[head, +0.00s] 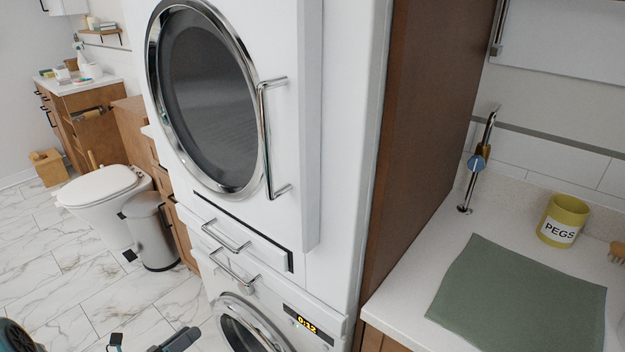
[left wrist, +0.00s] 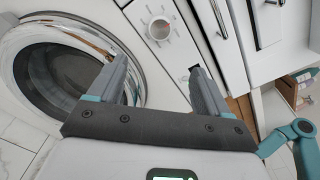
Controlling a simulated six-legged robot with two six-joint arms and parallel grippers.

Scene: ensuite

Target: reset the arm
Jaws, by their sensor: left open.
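My left gripper shows in the left wrist view (left wrist: 160,80) with its two grey fingers spread apart and nothing between them. It faces the front of the lower washing machine (left wrist: 70,70), whose round door and dial are beyond the fingers. In the head view, part of my left gripper (head: 160,342) shows at the bottom edge, low in front of the stacked machines and mostly cut off by the frame. A teal and black part of my own body is at the bottom left corner. My right gripper is not in either view.
The upper dryer (head: 215,100) has a protruding chrome handle (head: 265,140). The lower machine's display (head: 305,322) is lit. A counter at right holds a green cloth (head: 520,295) and a yellow pegs pot (head: 564,220). A bin (head: 150,232) and toilet (head: 103,205) stand left; marble floor is open there.

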